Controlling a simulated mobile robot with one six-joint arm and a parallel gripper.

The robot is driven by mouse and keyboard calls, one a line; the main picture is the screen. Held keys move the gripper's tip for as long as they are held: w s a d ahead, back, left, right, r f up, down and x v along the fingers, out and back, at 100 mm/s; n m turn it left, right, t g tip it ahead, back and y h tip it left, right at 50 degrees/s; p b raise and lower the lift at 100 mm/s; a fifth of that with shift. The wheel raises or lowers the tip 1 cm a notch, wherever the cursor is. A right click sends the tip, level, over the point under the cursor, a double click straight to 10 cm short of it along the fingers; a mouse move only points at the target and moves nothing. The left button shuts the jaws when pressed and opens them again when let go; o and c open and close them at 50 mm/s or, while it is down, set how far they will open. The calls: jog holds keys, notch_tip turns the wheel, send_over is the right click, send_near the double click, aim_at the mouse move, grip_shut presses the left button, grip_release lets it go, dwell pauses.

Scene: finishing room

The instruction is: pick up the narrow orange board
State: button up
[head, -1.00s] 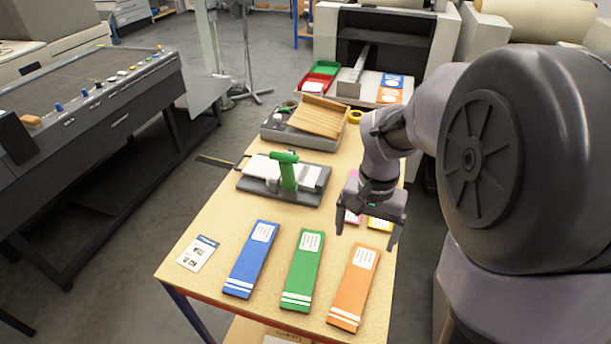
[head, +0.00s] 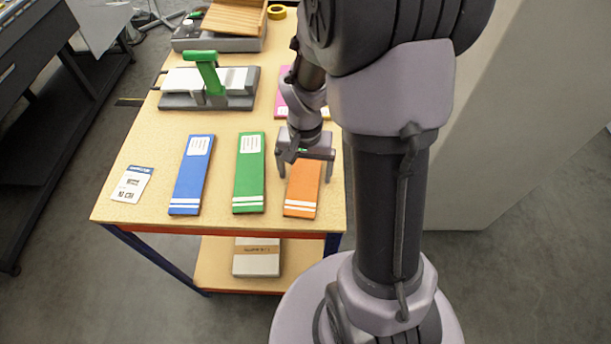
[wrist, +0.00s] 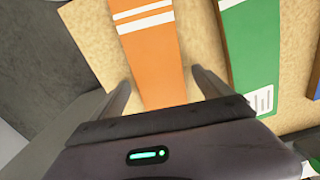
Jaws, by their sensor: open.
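The narrow orange board (head: 302,190) lies flat near the right front of the wooden table, with two white stripes at its front end. My gripper (head: 305,178) is open above it, one finger on each side of the board in the picture, and covers its far part. In the wrist view the orange board (wrist: 152,60) runs up between the two spread fingertips of my gripper (wrist: 160,88). Nothing is held. I cannot tell how high the fingertips are above the table.
A green board (head: 249,175) lies just left of the orange one, and a blue board (head: 192,177) further left. A printed card (head: 132,184) lies at the left edge. A grey device with a green handle (head: 208,88) stands behind. Bare tabletop (head: 225,160) separates the boards.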

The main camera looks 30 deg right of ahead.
jog(key=shift+r, duration=0.1)
jog(key=shift+c, duration=0.2)
jog(key=c, duration=1.4)
jog(key=shift+c, duration=0.2)
jog(key=shift+r, duration=0.15)
